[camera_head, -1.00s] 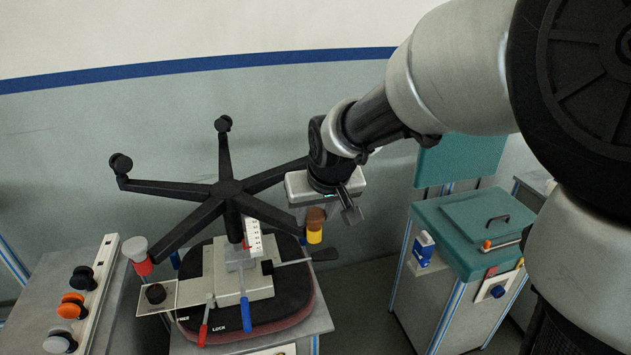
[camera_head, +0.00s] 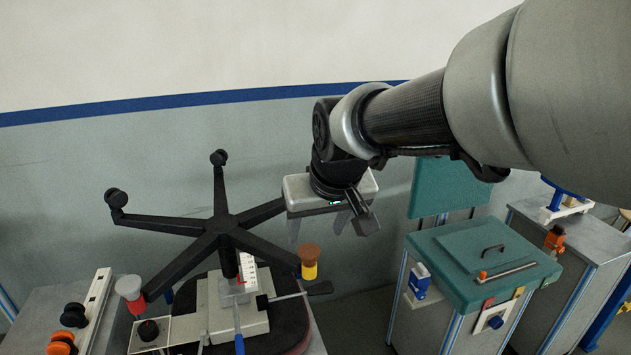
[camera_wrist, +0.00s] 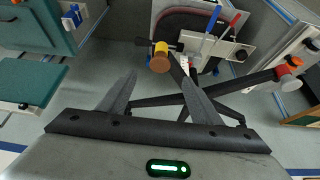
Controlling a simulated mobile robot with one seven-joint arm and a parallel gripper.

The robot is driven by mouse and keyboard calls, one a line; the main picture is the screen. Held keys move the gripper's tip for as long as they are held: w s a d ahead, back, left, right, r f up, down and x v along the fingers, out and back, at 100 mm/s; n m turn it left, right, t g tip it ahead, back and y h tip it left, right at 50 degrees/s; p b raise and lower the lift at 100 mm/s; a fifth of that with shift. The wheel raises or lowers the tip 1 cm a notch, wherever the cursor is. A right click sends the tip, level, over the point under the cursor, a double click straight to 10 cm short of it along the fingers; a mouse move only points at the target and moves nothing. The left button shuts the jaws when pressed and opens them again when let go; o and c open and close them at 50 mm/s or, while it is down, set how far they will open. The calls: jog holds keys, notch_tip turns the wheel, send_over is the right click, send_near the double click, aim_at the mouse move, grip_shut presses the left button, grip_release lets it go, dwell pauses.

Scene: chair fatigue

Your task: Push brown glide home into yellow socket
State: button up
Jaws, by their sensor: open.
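The brown glide (camera_head: 309,252) sits upright on top of the yellow socket (camera_head: 309,271), at the end of the right front leg of the black chair base (camera_head: 222,225). In the wrist view the brown glide (camera_wrist: 159,65) and yellow socket (camera_wrist: 161,47) show beyond the fingertips, left of centre. How deep the glide sits in the socket I cannot tell. My gripper (camera_head: 325,232) is open and empty, above and slightly right of the glide, apart from it. Its two fingers (camera_wrist: 160,92) also show spread in the wrist view.
A grey-white glide (camera_head: 129,287) sits on a red socket (camera_head: 136,303) at the left leg. A rack (camera_head: 97,299) with black and orange glides stands at left. A teal-lidded cabinet (camera_head: 470,255) stands at right. A black-handled lever (camera_head: 318,288) lies just below the yellow socket.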

jog(key=v, duration=0.7)
jog(key=shift+p, duration=0.3)
jog(key=s+d+r+m+h+p, duration=0.1)
jog(key=s+d+r+m+p, duration=0.2)
jog(key=s+d+p, duration=0.6)
jog(key=s+d+r, duration=0.1)
jog(key=s+d, duration=0.2)
jog(key=s, duration=0.2)
jog(key=shift+s+h, duration=0.15)
jog(key=shift+h, duration=0.15)
jog(key=shift+a, duration=0.1)
